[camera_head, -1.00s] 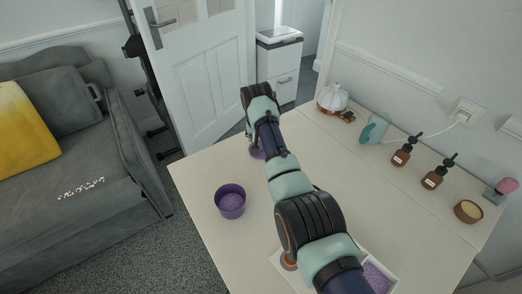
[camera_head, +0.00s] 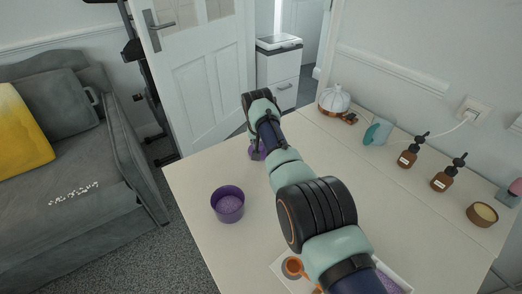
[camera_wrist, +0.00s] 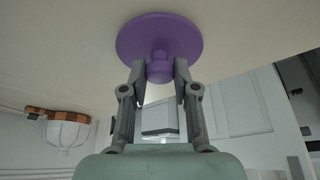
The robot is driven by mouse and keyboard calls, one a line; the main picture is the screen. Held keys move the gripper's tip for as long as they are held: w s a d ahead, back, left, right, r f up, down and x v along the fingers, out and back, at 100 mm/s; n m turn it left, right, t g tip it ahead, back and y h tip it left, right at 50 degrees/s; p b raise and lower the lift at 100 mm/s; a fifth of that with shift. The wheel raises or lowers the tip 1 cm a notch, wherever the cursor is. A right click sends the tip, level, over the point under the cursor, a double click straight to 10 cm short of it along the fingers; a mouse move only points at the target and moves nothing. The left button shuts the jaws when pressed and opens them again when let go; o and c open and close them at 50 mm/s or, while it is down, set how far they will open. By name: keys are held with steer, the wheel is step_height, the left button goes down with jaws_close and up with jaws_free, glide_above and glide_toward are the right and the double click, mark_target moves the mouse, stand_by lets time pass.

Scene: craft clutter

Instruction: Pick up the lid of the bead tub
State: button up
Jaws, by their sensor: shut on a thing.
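The bead tub (camera_head: 228,207) is a purple round container, uncovered, with lilac contents, standing at the left of the table. The lid (camera_wrist: 160,36) is a flat purple disc with a round knob. In the wrist view my gripper (camera_wrist: 160,72) is shut on that knob, one finger on each side. I cannot tell whether the lid touches the table.
A white tray (camera_head: 279,262) with an orange item and purple beads lies at the near edge, partly under my arm. Two brown pump bottles (camera_head: 407,156) (camera_head: 446,178), a small bowl (camera_head: 482,214) and a white ribbed pot (camera_head: 334,99) line the wall side. The table around the tub is clear.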

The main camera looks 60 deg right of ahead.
step_height(320, 180, up, 20)
steer(key=p, duration=1)
steer(key=shift+p, duration=0.5)
